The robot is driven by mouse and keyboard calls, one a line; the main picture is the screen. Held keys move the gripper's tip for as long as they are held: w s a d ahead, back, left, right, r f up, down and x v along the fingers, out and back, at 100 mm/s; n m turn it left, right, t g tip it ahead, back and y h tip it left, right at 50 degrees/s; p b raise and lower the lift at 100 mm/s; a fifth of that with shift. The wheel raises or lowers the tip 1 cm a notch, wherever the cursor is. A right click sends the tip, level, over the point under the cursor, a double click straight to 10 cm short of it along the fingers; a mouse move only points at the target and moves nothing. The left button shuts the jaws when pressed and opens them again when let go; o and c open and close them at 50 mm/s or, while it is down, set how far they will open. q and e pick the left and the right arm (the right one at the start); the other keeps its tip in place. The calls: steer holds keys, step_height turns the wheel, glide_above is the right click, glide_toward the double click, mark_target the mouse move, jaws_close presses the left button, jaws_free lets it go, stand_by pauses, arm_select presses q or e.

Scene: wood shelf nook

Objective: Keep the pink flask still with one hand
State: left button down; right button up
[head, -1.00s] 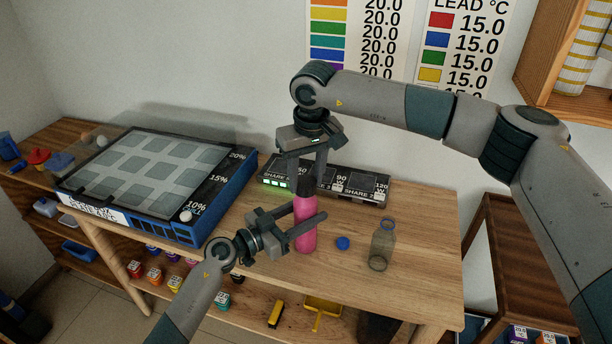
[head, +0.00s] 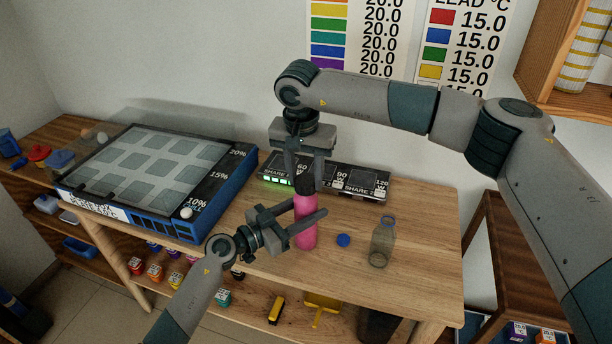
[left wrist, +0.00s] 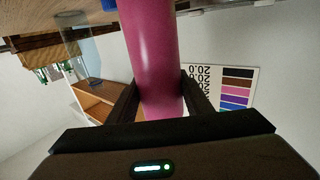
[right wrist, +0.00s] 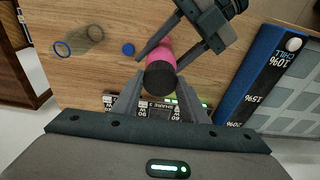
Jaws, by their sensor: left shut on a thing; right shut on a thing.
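The pink flask (head: 306,236) stands upright on the wooden table and has a black cap (head: 304,186). My left gripper (head: 306,217) is shut around the flask's body from the left. In the left wrist view the pink body (left wrist: 152,60) runs between its fingers. My right gripper (head: 305,174) comes from above and is shut on the black cap, which also shows in the right wrist view (right wrist: 160,79). I cannot tell whether the cap is loose; it looks seated on the flask.
A blue cap (head: 343,240) and an open clear bottle (head: 382,243) stand right of the flask. A black labelled panel (head: 345,181) is behind it. A blue-sided tray unit (head: 215,205) is at left. The table's right front is clear.

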steer(key=m, duration=0.6)
steer(key=shift+a+g+h, duration=0.1)
steer(key=shift+g+h, duration=0.2)
steer(key=shift+h, duration=0.1)
steer(key=m+g, duration=0.1)
steer(key=m, duration=0.6)
steer(key=shift+w, duration=0.15)
steer(key=m+g, duration=0.1)
steer(key=m, duration=0.6)
steer(key=shift+w, duration=0.1)
steer(key=m, duration=0.7)
steer(key=shift+g+y, duration=0.3)
steer(key=shift+g, duration=0.1)
steer(key=o, duration=1.1)
step_height(320, 180, up, 12)
steer(key=w, duration=0.1)
steer(key=shift+w+a, duration=0.3)
steer(key=shift+w, duration=0.05)
steer(key=shift+f, duration=0.15)
